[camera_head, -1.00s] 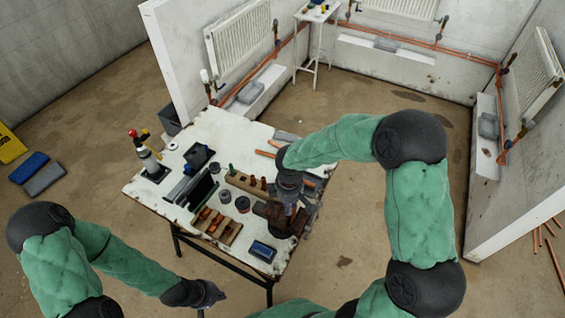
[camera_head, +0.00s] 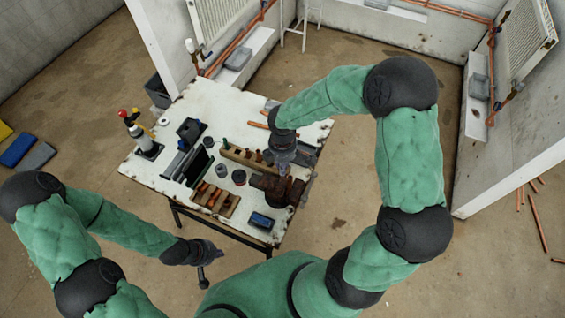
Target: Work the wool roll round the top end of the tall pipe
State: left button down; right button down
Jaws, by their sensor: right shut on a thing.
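My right gripper (camera_head: 283,163) points down over the right part of the workbench, next to the wooden block (camera_head: 240,156) with short upright copper pieces. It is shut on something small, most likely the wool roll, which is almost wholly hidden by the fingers. The tall pipe cannot be told apart for sure from the other upright copper pieces. A dark rusty vice-like block (camera_head: 268,187) lies just below the gripper in the picture. My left gripper (camera_head: 212,252) hangs off the bench's front edge, away from the parts; its jaws are too small to read.
The worn white workbench (camera_head: 232,105) carries a wooden tray (camera_head: 214,200) of tools, a blue box (camera_head: 261,221), dark round tins and a bottle (camera_head: 139,136) at the left. Its far part is fairly clear. Copper pipes (camera_head: 538,222) lie on the floor at the right.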

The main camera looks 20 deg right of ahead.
jog(key=shift+f+b, duration=0.7)
jog(key=shift+f, duration=0.45)
jog(key=shift+f, duration=0.1)
jog(key=shift+f, duration=0.25)
jog(key=shift+s+b, duration=0.1)
jog(key=shift+b, duration=0.25)
jog(key=shift+f+b, duration=0.4)
jog(key=shift+f, duration=0.15)
jog(key=shift+f, duration=0.15)
jog(key=shift+f+b, duration=1.15)
jog(key=shift+f, duration=0.15)
jog(key=shift+f, duration=0.1)
